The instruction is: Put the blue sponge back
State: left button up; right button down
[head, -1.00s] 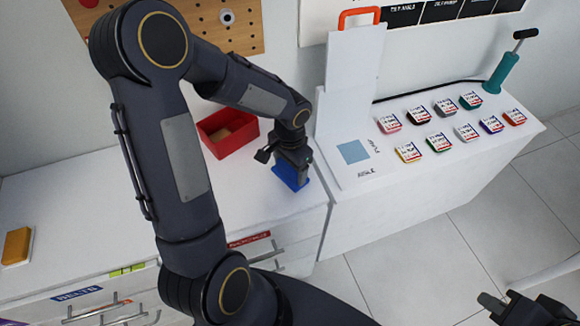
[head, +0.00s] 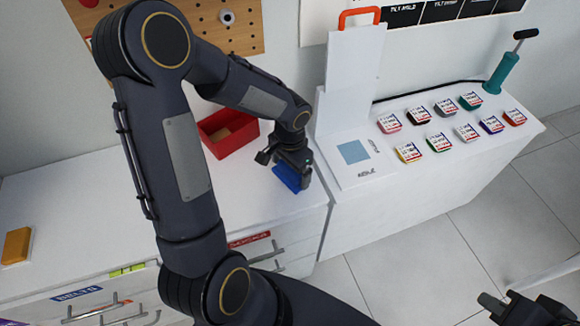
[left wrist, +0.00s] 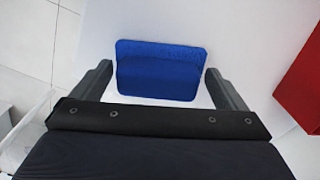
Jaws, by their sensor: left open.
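The blue sponge (head: 288,178) lies on the white cabinet top near its right end. In the left wrist view the blue sponge (left wrist: 158,70) sits between the two open fingers, with a white gap on each side. My left gripper (head: 292,170) is open over the sponge and hides part of it in the head view; its fingers (left wrist: 158,88) show in the left wrist view, apart from the sponge. My right gripper (head: 515,305) is at the lower right corner, partly cut off, away from the sponge.
A red bin (head: 228,130) stands behind the sponge; its side also shows in the left wrist view (left wrist: 302,82). A yellow block (head: 17,245) lies at far left. A white stand (head: 352,90) and several labelled coloured items (head: 438,142) are on the right-hand counter. The cabinet's middle is clear.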

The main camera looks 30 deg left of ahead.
pick_arm(q)
notch_tip(320, 180, up, 12)
jog(key=s+d+r+n+t+h, duration=0.2)
jog(key=s, duration=0.6)
jog(key=s+d+r+n+t+h, duration=0.1)
jog(key=s+d+r+n+t, duration=0.1)
jog(key=s, duration=0.7)
jog(key=shift+r+n+t+h, duration=0.4)
jog(key=shift+r+n+t, duration=0.2)
jog(key=shift+n+t, duration=0.15)
